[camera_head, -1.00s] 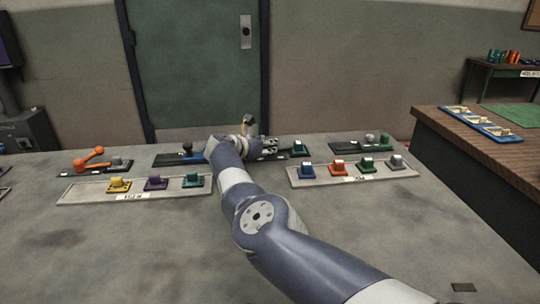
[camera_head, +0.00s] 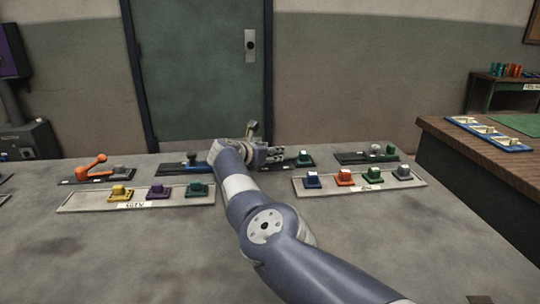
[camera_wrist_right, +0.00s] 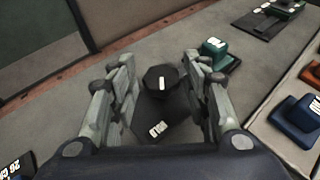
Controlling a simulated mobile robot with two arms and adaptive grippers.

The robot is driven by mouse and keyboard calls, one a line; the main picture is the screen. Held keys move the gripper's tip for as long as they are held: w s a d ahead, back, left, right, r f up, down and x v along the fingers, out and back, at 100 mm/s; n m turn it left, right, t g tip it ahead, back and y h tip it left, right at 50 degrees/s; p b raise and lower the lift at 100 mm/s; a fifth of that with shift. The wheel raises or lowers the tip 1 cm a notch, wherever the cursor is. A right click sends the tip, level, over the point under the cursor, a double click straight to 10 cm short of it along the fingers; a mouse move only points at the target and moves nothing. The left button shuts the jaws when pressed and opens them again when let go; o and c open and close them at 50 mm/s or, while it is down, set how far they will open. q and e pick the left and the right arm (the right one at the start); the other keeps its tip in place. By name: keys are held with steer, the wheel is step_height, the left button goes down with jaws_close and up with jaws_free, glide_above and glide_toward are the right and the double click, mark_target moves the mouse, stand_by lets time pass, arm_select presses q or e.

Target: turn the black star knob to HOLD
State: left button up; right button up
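The black star knob (camera_wrist_right: 152,78) with a white mark on top stands on a dark base plate (camera_wrist_right: 165,105) in the right wrist view. A small white label (camera_wrist_right: 158,130) lies on the plate on the near side of the knob; its text is too small to read. My right gripper (camera_wrist_right: 160,85) is open, with one finger on each side of the knob and visible gaps between. In the head view my right gripper (camera_head: 272,153) is over the back middle of the table, and it hides the knob there. My left gripper is not in view.
A green block (camera_wrist_right: 218,55) stands close to the right finger. A tray with yellow, purple and green blocks (camera_head: 140,204) lies front left, another tray (camera_head: 350,190) front right. An orange lever (camera_head: 92,165) is at the left. The table's front is clear.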

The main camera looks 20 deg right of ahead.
steer(key=shift+s+f, duration=0.1)
steer(key=shift+f, duration=0.15)
step_height(320, 180, up, 10)
stand_by(0.6)
